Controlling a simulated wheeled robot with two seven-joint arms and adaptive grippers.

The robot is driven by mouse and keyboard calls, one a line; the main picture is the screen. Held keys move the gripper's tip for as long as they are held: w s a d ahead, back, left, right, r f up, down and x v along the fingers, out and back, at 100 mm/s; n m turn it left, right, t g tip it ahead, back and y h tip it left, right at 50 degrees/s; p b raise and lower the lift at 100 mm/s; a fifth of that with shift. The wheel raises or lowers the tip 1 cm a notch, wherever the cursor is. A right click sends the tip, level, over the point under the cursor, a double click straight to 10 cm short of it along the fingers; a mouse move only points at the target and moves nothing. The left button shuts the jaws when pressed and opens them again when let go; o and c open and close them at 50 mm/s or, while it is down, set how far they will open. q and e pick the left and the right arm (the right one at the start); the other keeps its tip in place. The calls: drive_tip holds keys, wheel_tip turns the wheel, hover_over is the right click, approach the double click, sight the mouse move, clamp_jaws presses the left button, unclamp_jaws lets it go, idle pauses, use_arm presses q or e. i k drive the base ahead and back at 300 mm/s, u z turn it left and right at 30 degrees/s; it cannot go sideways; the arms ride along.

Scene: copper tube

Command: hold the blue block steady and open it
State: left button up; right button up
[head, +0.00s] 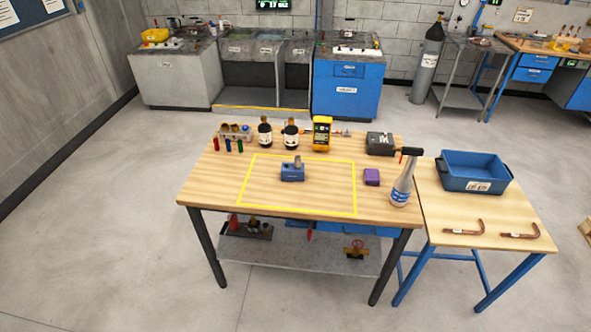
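The blue block (292,174) sits on the wooden table, inside a yellow outlined rectangle. A small grey part (297,161) sticks up from its top; I cannot tell its exact form at this size. The block stands free with nothing touching it. Neither of my grippers shows in the head view.
A purple block (371,177) and a spray bottle (402,185) stand right of the outline. Dark bottles (265,134), a yellow device (321,133) and a dark box (380,144) line the back. A side table holds a blue bin (474,182) and two bent copper tubes (463,227).

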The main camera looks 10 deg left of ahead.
sight(289, 172)
drive_tip(key=u, duration=1.9)
drive_tip(key=i, duration=2.75)
drive_tip(key=z, duration=3.4)
